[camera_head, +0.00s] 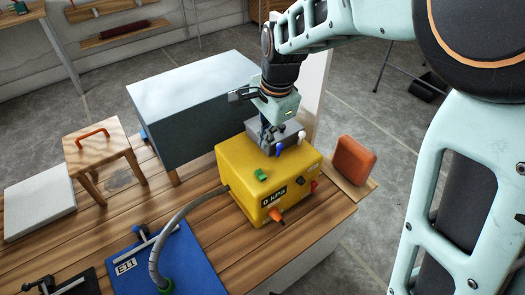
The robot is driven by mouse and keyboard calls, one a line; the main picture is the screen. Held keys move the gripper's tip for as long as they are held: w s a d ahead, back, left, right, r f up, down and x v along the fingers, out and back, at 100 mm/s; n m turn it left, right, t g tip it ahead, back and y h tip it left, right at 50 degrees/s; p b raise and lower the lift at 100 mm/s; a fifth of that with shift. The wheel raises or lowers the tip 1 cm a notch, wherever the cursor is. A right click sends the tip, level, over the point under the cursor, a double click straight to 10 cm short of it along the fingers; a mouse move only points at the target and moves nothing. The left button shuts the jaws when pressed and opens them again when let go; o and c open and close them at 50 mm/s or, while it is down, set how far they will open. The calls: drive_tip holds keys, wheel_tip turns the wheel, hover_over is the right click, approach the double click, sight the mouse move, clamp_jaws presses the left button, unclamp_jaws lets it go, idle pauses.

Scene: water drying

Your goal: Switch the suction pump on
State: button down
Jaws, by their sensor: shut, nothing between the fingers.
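The suction pump is a yellow box (240,165) on the wooden bench, with a display (274,196) reading 0 kPa on its front face. A green switch (261,174) sits on its top near the front left edge. A grey block with a blue-tipped part (279,148) and a white-tipped part (301,135) is at the top rear. My gripper (268,141) is shut and empty, pointing down over the rear of the pump, behind the green switch. Whether its fingertips touch anything there is unclear.
A grey hose (172,222) runs from the pump to a blue plate (190,262) at front left. A large grey box (190,105) stands behind left. An orange block (353,158) is right of the pump.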

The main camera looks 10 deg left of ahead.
sight(259, 172)
drive_tip(key=f+b, duration=0.1)
drive_tip(key=f, duration=0.3)
drive_tip(key=w+a+f+b, duration=0.1)
drive_tip(key=f, duration=0.4)
drive_tip(key=a+f+b, duration=0.1)
drive_tip(key=f, duration=0.3)
drive_tip(key=shift+w+f, duration=0.35)
drive_tip(key=shift+w, duration=0.05)
